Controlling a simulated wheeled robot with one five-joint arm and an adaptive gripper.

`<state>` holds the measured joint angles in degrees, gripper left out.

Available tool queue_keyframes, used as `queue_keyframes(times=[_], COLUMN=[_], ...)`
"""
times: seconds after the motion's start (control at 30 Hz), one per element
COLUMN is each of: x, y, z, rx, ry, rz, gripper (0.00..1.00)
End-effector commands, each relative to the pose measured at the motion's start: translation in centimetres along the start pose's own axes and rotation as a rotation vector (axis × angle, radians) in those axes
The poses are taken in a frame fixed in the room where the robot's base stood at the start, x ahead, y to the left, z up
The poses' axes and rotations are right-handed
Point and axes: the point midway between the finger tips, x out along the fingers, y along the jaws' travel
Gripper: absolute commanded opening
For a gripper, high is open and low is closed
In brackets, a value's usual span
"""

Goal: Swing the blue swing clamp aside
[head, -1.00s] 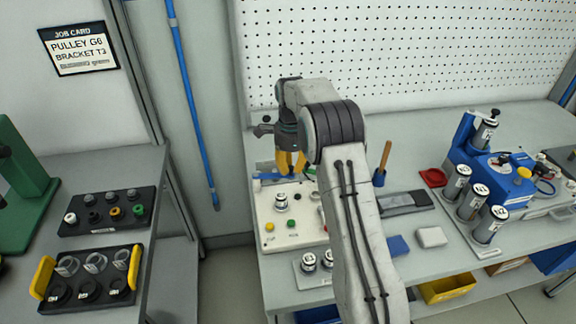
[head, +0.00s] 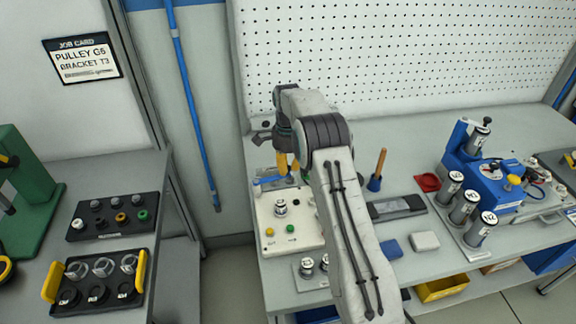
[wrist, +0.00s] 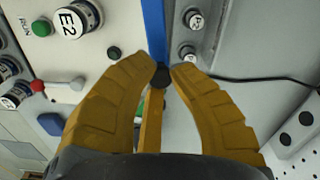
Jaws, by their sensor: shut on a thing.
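The blue swing clamp is a narrow blue bar (wrist: 154,25) with a dark knob at its near end in the wrist view. My gripper (wrist: 161,73) has its yellow fingers closed around that knob. In the head view my gripper (head: 288,172) reaches down at the back of a white fixture box (head: 262,212). Part of the blue clamp (head: 270,183) shows beside the fingers, lying across the back of the box. A labelled cylinder, E2 (wrist: 76,17), stands on the box to the left of the bar in the wrist view. My arm hides the box's right side.
A wooden-handled tool (head: 378,168) stands right of my arm, near a red tray (head: 427,182) and a blue machine (head: 480,175). Two small cylinders in a grey holder (head: 310,282) sit before the box. A pegboard (head: 400,55) rises behind. A side table (head: 150,190) stands left.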

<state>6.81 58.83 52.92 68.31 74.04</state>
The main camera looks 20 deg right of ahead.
Motion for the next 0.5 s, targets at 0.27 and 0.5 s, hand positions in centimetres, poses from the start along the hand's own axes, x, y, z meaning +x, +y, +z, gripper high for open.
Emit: queue_keyframes(times=[0.27,0.5], x=[0.32,0.14], y=[0.05,0.01], z=[0.06,0.03], rx=[-0.001,0.0], ry=[-0.001,0.0], rz=[0.003,0.001], gripper=[0.22,0.44])
